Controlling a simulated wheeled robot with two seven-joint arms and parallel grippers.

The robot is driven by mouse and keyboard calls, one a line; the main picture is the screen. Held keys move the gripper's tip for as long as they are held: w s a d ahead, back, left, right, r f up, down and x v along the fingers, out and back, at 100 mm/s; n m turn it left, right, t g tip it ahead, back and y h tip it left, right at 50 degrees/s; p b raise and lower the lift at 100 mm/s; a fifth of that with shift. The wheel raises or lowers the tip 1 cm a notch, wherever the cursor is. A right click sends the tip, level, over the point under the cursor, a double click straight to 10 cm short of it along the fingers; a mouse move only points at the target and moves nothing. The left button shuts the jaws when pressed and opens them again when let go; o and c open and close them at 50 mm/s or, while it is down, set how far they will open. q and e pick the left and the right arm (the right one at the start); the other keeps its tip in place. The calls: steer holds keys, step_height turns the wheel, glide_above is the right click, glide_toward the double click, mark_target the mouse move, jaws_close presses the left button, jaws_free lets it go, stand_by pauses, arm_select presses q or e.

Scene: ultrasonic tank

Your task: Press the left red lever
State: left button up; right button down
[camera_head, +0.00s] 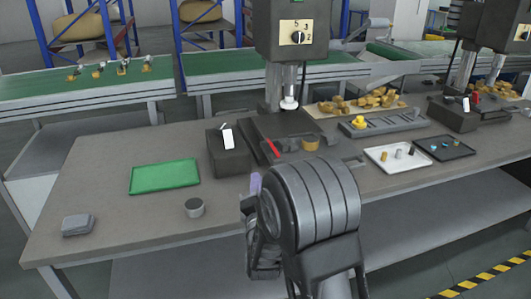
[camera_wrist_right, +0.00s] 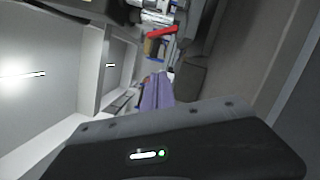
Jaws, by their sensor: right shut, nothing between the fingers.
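The fingers show in the right wrist view (camera_wrist_right: 158,88). My right arm hides part of the bench. My left gripper is not in view.
A second red lever (camera_head: 475,97) stands at the right machine. On the bench (camera_head: 115,178) are a green tray (camera_head: 164,176), a grey box (camera_head: 77,224), a small round can (camera_head: 194,207), a white tray (camera_head: 383,165) and a black tray (camera_head: 460,152). The bench's left part has free room.

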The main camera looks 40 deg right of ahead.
mark_target(273, 147)
steer(key=shift+w+d, duration=0.1)
steer(key=w+d+r+p, duration=0.1)
steer(key=w+d+r, duration=0.2)
steer(key=w+d, duration=0.4)
steer(key=shift+d, duration=0.7)
